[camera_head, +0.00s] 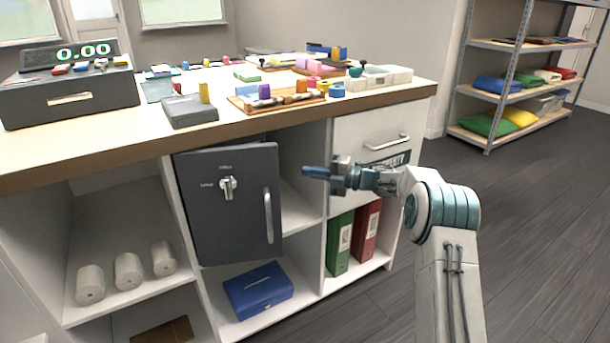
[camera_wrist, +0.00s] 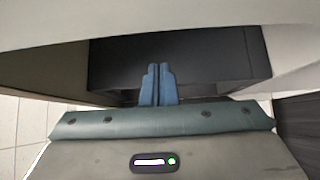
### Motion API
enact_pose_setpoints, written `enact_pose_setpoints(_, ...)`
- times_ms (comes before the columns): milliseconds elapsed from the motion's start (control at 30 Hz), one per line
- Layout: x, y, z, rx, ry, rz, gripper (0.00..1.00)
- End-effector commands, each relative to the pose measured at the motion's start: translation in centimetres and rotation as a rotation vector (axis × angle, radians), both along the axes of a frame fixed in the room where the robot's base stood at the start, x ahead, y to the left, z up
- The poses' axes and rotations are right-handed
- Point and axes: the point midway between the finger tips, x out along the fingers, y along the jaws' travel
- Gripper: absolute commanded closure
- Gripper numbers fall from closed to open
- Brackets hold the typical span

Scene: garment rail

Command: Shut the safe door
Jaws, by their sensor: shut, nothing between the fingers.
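The safe door (camera_head: 225,215) is a dark grey panel under the counter in the head view. It has a silver knob (camera_head: 228,187) near its middle and an upright bar handle (camera_head: 268,215) near its right edge. It appears to stand forward of the shelf unit, but the size of any gap is hidden. My gripper (camera_head: 306,172) is to the right of the door, fingers shut and empty, pointing left toward it. In the wrist view the shut blue fingers (camera_wrist: 160,72) lie in front of a dark grey surface (camera_wrist: 215,58), seemingly the safe; contact cannot be told.
The counter edge (camera_head: 300,122) overhangs above my gripper. A drawer (camera_head: 350,128) is behind it. A green binder (camera_head: 338,243) and a red binder (camera_head: 366,232) stand below. A blue cash box (camera_head: 258,289) sits under the safe. Open floor (camera_head: 530,200) lies to the right.

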Motion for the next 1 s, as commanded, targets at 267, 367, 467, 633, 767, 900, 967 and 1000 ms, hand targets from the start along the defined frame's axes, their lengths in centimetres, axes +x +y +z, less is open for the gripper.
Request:
enact_pose_setpoints(267, -0.2, 0.9, 3.2, -0.013, 0.115, -0.086, 1.0)
enact_pose_setpoints(367, -0.7, 1.5, 4.5, -0.028, 0.2, -0.149, 1.0)
enact_pose_setpoints(467, -1.5, 2.0, 5.4, -0.05, 0.289, -0.211, 1.0)
enact_pose_setpoints(633, -3.6, 2.6, 6.6, -0.1, 0.438, -0.313, 1.0)
enact_pose_setpoints(767, -5.8, 2.8, 7.4, -0.151, 0.554, -0.388, 1.0)
enact_pose_setpoints(900, -8.8, 2.7, 8.1, -0.218, 0.674, -0.466, 1.0)
enact_pose_setpoints(967, -10.3, 2.5, 8.5, -0.251, 0.724, -0.501, 1.0)
enact_pose_setpoints(1000, -11.3, 2.4, 8.7, -0.274, 0.757, -0.523, 1.0)
